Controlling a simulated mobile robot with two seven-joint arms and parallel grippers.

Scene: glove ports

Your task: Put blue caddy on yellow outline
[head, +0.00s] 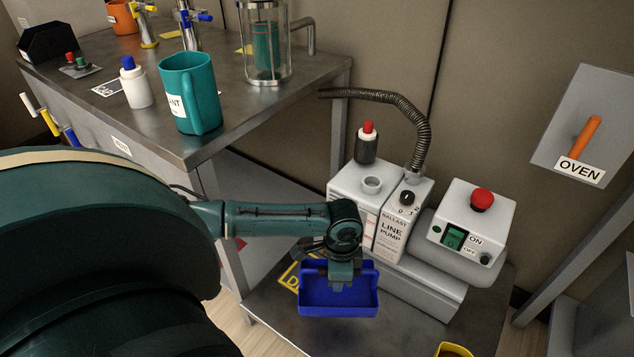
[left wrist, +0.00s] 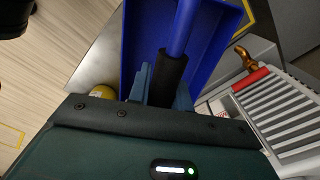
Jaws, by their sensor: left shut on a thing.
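The blue caddy (head: 338,305) is an open tray, held in front of the line pump over the low dark table. My left gripper (head: 346,279) is shut on its handle. In the left wrist view the caddy (left wrist: 137,45) lies beyond the gripper (left wrist: 165,88), whose fingers are around the black grip on the blue handle. The yellow outline (head: 290,272) shows in part on the low table, left of the caddy. The caddy and arm hide the rest. A yellow line also shows at the upper right in the wrist view. My right gripper is not in view.
The line pump (head: 390,240) with its hose and red-button switch box (head: 472,228) stands right behind the caddy. A yellow container (head: 454,350) is at the low table's front edge. The higher bench (head: 110,70) holds a teal mug (head: 190,95) and a white bottle (head: 135,88).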

